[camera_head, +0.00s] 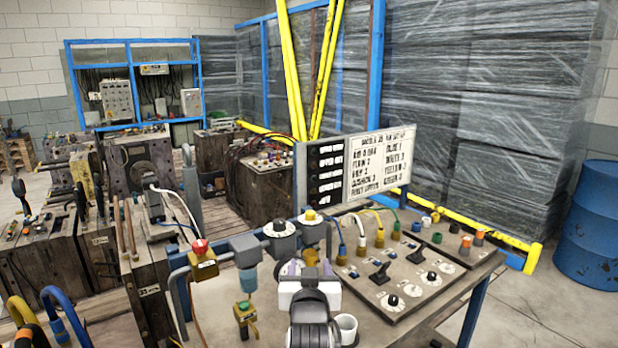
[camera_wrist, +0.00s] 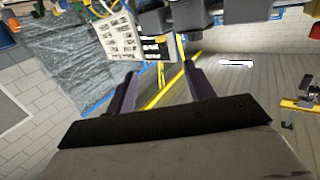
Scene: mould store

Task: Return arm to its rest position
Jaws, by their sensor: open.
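My gripper (camera_head: 307,268) is at the front centre of the head view, over the near part of the workbench (camera_head: 375,318). My white and black arm reaches up to it from the bottom edge. In the wrist view, the two dark fingers of my gripper (camera_wrist: 160,72) stand wide apart with nothing between them. The gripper is open and empty. My own wrist housing hides the lower part of that view.
A yellow box with a red button (camera_head: 202,262) and dials stand close by. A control panel (camera_head: 388,272) and sign board (camera_head: 352,170) are to the right. A blue drum (camera_head: 590,240) stands far right, past open floor.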

